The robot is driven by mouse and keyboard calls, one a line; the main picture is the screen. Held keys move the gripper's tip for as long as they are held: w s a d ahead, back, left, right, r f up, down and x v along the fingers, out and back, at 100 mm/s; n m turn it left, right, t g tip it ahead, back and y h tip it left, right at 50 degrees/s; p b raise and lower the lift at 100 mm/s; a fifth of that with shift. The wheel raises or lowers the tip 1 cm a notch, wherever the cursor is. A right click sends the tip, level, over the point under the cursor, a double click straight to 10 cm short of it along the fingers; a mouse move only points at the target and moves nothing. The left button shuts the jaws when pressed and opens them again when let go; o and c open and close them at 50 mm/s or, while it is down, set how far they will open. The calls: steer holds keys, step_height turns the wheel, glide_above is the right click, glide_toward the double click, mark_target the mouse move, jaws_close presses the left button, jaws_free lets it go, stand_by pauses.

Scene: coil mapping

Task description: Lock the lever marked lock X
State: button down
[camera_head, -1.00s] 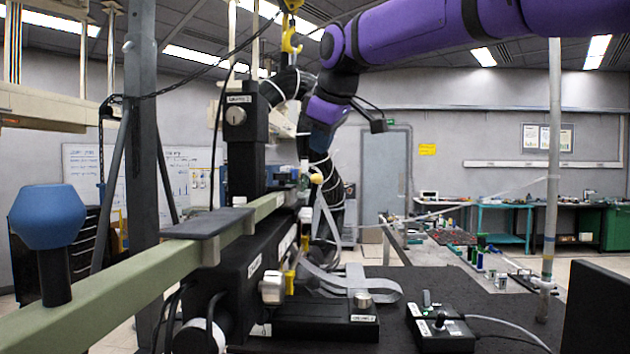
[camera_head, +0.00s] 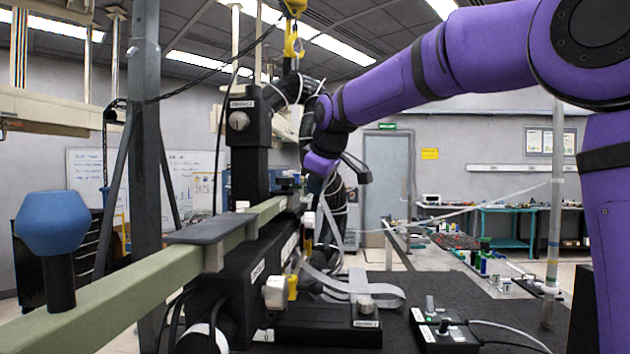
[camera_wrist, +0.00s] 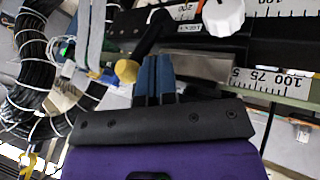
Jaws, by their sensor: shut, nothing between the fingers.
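In the wrist view a black lever with a yellow knob (camera_wrist: 126,71) at its end slants up to a dark rail. A small white label (camera_wrist: 188,28) sits beside its upper end, too small to read surely as lock X. My gripper (camera_wrist: 154,62) has its blue fingers pressed together, empty, just right of the yellow knob; I cannot tell whether they touch the lever. In the head view my purple wrist is over the far side of the black machine (camera_head: 235,270), and my fingertips and the lever are hidden or too small to make out.
A white knob (camera_wrist: 224,15) and a numbered scale (camera_wrist: 270,80) lie right of my fingers. Bundled black cables (camera_wrist: 35,75) hang at left. A long green beam (camera_head: 130,285) with a blue knob (camera_head: 50,223) crosses the foreground. A control box (camera_head: 445,332) stands on the black table.

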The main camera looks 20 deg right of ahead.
steer(key=shift+w+d, duration=0.25)
steer(key=shift+w, duration=0.1)
stand_by(0.3)
